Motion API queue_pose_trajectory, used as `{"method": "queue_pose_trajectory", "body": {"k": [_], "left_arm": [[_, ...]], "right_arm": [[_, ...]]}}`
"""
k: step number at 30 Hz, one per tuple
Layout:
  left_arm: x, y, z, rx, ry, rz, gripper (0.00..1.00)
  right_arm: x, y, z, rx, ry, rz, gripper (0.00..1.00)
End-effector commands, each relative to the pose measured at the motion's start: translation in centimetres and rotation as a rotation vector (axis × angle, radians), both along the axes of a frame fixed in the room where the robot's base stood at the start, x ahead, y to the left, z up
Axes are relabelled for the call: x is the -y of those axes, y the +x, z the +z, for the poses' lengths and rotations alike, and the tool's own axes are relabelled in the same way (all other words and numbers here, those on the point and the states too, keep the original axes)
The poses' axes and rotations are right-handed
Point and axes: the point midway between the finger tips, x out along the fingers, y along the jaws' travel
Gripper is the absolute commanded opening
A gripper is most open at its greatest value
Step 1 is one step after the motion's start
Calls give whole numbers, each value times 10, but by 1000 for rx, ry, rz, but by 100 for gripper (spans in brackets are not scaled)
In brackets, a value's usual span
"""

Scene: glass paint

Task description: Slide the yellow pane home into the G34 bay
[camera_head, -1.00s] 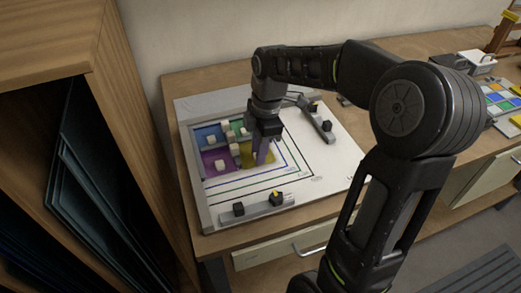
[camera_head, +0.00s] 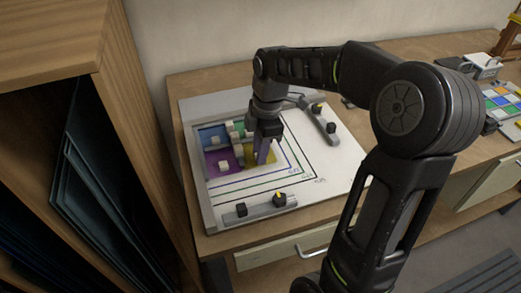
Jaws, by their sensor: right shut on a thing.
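The yellow pane (camera_head: 250,155) lies on the white board (camera_head: 338,163), at the right of a cluster of coloured panes. The purple pane (camera_head: 211,168) is to its left, and the blue pane (camera_head: 209,134) is farther back. A green pane shows only in part beside the blue one. My right gripper (camera_head: 263,158) points down over the yellow pane and is shut on it. The fingers hide the pane's middle and the exact grip. Small labels are printed by the nested coloured outlines; G34 cannot be read surely. My left gripper is not in view.
White blocks (camera_head: 224,165) stand on and between the panes. A grey bar with dark knobs (camera_head: 260,208) lies at the board's front, and another (camera_head: 319,121) at its right. A wooden shelf (camera_head: 112,80) stands close on the left.

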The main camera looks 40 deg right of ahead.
Motion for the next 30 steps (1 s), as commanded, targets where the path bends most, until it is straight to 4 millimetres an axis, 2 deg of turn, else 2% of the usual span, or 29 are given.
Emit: {"method": "queue_pose_trajectory", "body": {"k": [13, 14, 21, 23, 30], "left_arm": [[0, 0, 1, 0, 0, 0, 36], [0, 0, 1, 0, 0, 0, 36], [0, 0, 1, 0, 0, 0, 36], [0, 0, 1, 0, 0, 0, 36], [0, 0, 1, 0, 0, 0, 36]], "right_arm": [[-3, 4, 1, 8, 3, 2, 0], [-3, 4, 1, 8, 4, 2, 20], [-2, 3, 1, 5, 3, 2, 40], [-2, 3, 1, 4, 2, 2, 45], [-1, 2, 1, 3, 1, 1, 45]]}}
